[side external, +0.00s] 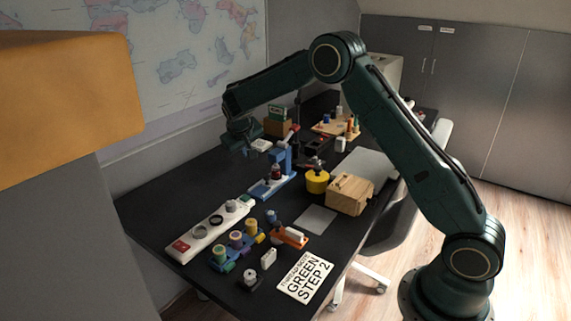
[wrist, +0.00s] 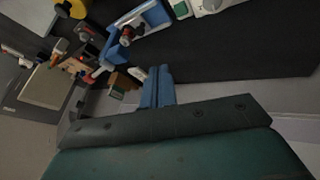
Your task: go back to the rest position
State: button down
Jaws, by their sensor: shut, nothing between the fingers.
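My gripper (side external: 248,152) is at the end of my dark green arm, which reaches across the desk from its base at the lower right. It hangs over the far left part of the desk, left of the blue stand (side external: 281,160) and apart from it. In the wrist view the blue-grey fingers of my gripper (wrist: 157,78) are together, with nothing between them. The blue stand also shows in the wrist view (wrist: 112,45), at the upper left.
A white power strip (side external: 205,232), coloured spools (side external: 236,240), a yellow pot (side external: 317,181), a wooden box (side external: 350,194) and a "GREEN STEP 2" card (side external: 305,277) lie on the dark desk (side external: 160,205). An orange block (side external: 65,100) fills the near left. The wall is close behind.

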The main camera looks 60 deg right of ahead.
jog(key=s+a+r+y, duration=0.1)
jog(key=s+a+r, duration=0.2)
jog(key=s+r, duration=0.35)
jog(key=s+a+r+n+t+y, duration=0.1)
jog(key=s+a+r, duration=0.1)
jog(key=s+r, duration=0.4)
jog(key=s+a+r+y, duration=0.1)
jog(key=s+a+r, duration=0.25)
jog(key=s, duration=0.35)
jog(key=s+a+n+y, duration=0.1)
jog(key=s+a, duration=0.1)
jog(key=s, duration=0.9)
jog(key=s+a+n+y, duration=0.1)
jog(key=s+a, duration=0.2)
jog(key=s, duration=0.8)
jog(key=shift+s+a+f+n+t, duration=0.15)
jog(key=shift+s+f+n+t, duration=0.2)
jog(key=shift+f+t, duration=0.1)
